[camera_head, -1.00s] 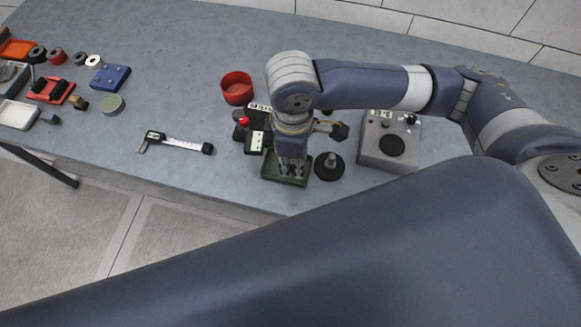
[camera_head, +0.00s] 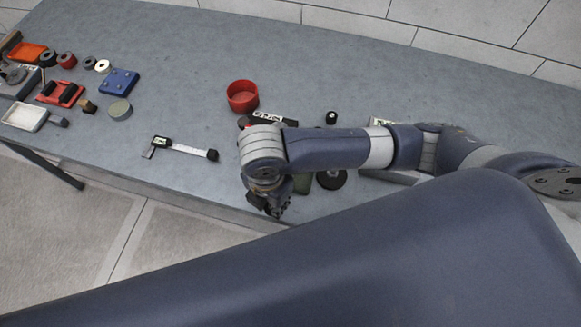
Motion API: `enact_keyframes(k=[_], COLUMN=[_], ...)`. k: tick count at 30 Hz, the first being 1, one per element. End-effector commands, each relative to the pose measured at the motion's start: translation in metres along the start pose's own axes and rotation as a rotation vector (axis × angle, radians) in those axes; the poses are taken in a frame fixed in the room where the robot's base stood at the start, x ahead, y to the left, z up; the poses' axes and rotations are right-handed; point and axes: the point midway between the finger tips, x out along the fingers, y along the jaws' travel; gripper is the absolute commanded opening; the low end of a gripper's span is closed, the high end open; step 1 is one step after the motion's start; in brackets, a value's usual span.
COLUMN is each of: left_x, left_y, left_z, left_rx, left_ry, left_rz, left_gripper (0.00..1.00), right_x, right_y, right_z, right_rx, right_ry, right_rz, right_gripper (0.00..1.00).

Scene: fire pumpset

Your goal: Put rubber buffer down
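The arm covers most of that tray. Dark parts show at the fingertips, but whether the gripper is open or holds something cannot be made out. No rubber buffer can be clearly identified. Small dark rings stand at the far left, a black one (camera_head: 48,59) among them. A small black cylinder (camera_head: 331,118) stands behind the arm. A black round base (camera_head: 331,180) is partly hidden in front of the arm. My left gripper is not in view.
A red cup (camera_head: 243,97) stands behind the arm. A caliper (camera_head: 181,148) lies to the left. A blue block (camera_head: 119,81), a grey-green disc (camera_head: 120,109), a red holder (camera_head: 60,92) and a white tray (camera_head: 25,115) are further left. The table's back middle is clear.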

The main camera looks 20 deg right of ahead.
Motion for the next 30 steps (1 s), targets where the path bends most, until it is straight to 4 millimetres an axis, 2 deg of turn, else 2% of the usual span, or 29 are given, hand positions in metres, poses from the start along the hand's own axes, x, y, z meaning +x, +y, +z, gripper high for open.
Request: enact_keyframes(k=[1,6,12,17,24,30], left_x=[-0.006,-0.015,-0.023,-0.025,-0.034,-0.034], left_y=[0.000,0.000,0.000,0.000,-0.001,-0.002], left_z=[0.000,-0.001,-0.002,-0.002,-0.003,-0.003], left_rx=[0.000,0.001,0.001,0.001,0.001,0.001], left_ry=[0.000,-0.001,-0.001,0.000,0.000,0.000], left_rz=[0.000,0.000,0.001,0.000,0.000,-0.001], left_gripper=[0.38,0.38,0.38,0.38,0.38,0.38], right_x=[-0.002,0.002,0.007,0.011,0.040,0.046], right_y=[0.002,0.012,0.021,0.023,0.022,0.023], right_z=[0.017,0.061,0.101,0.112,0.112,0.112], right_rx=[0.008,0.008,0.005,0.002,0.002,0.001], right_ry=[-0.006,-0.003,-0.001,0.001,0.002,-0.001], right_rz=[-0.002,-0.001,-0.001,0.000,-0.002,0.001], right_gripper=[0.05,0.05,0.05,0.05,0.05,0.05])
